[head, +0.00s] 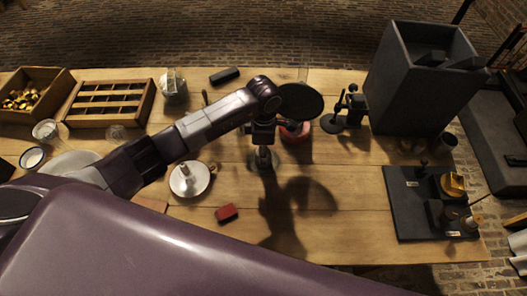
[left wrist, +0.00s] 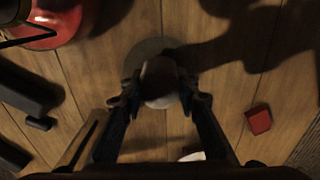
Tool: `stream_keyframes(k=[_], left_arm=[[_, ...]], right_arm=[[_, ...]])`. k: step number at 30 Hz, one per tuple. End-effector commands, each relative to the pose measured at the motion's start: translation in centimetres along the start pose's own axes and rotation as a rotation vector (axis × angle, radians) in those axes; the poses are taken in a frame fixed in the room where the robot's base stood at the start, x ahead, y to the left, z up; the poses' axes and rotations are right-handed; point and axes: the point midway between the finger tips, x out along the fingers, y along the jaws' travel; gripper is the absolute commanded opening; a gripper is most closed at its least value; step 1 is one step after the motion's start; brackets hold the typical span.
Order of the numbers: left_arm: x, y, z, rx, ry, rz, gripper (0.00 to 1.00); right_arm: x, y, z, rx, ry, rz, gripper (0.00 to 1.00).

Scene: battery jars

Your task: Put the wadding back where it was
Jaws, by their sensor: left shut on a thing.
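My left gripper (head: 263,152) reaches over the middle of the table. In the left wrist view its fingers (left wrist: 160,92) are shut on a pale, rounded thing (left wrist: 161,76), which looks like the wadding; its texture is too dark to make out. A grey round disc (left wrist: 145,52) shows just behind the pale thing. In the head view a small grey round piece (head: 263,166) shows at the fingertips; whether the held thing touches it I cannot tell. My right gripper is not in view.
A round black disc (head: 300,101) stands above a red base (head: 296,133) beside the gripper. A white dish (head: 184,188) and a red block (head: 227,213) lie nearby. A wooden divided tray (head: 147,104), glass jar (head: 174,88) and dark board (head: 407,218) flank them. The front middle is clear.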

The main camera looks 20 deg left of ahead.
Motion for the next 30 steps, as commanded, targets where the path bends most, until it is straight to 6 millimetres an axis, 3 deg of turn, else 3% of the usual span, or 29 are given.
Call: stream_keyframes(k=[10, 11, 15, 25, 30], left_arm=[[0.5, 0.0, 0.0, 0.001, 0.000, 0.001, 0.10], [0.3, 0.0, 0.0, 0.001, 0.000, 0.001, 0.32], [0.3, 0.0, 0.0, 0.000, 0.000, 0.000, 0.47], [0.0, 0.0, 0.0, 0.000, -0.001, 0.000, 0.47], [-1.8, 0.2, 0.1, 0.001, -0.004, 0.004, 0.47]], right_arm=[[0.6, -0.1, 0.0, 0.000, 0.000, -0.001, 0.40], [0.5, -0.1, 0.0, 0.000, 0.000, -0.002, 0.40], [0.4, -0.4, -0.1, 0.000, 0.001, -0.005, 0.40], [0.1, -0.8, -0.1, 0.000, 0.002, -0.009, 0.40], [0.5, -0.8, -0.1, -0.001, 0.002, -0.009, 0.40]])
